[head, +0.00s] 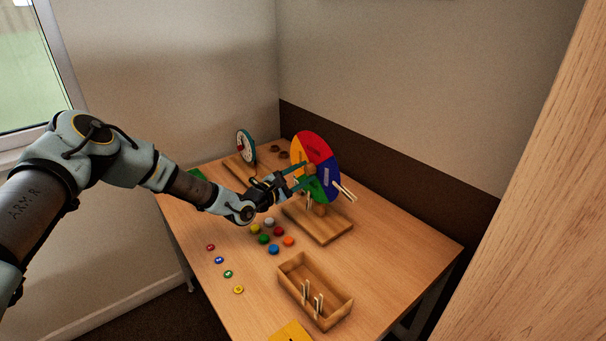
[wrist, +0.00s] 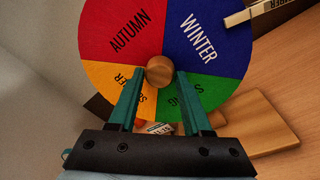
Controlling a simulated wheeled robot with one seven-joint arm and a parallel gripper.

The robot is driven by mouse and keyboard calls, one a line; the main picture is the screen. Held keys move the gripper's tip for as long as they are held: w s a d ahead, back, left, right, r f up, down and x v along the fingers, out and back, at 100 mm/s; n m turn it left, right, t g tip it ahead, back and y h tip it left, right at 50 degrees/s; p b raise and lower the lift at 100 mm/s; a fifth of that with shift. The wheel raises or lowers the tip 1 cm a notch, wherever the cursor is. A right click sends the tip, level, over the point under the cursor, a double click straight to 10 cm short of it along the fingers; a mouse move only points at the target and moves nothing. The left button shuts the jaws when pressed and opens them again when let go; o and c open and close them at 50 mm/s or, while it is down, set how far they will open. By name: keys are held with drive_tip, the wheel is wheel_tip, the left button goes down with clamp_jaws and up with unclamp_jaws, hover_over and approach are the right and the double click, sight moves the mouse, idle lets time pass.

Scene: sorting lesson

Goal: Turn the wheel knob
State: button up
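The season wheel (head: 325,155) stands upright on a wooden base (head: 325,226), with red, blue, green and yellow quarters. Its round wooden knob (wrist: 159,70) sits at the wheel's centre in the wrist view and also shows in the head view (head: 310,169). My gripper (wrist: 160,73) faces the wheel with its green fingers apart, one tip on each side of the knob. Thin gaps seem to show between the tips and the knob. I cannot tell how deep the knob lies between them. AUTUMN and WINTER are up; the lower labels are partly hidden by the fingers.
Clothes-peg-like sticks are clipped at the wheel's right edge (wrist: 238,18). A wooden tray (head: 290,284) holding more sticks is at the table's front. Several coloured discs (head: 273,249) lie below my arm. A clock (head: 245,146) stands behind. A wall is close behind the wheel.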

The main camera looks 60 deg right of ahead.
clamp_jaws()
drive_tip(key=shift+f+b, duration=0.1)
drive_tip(key=shift+b, duration=0.3)
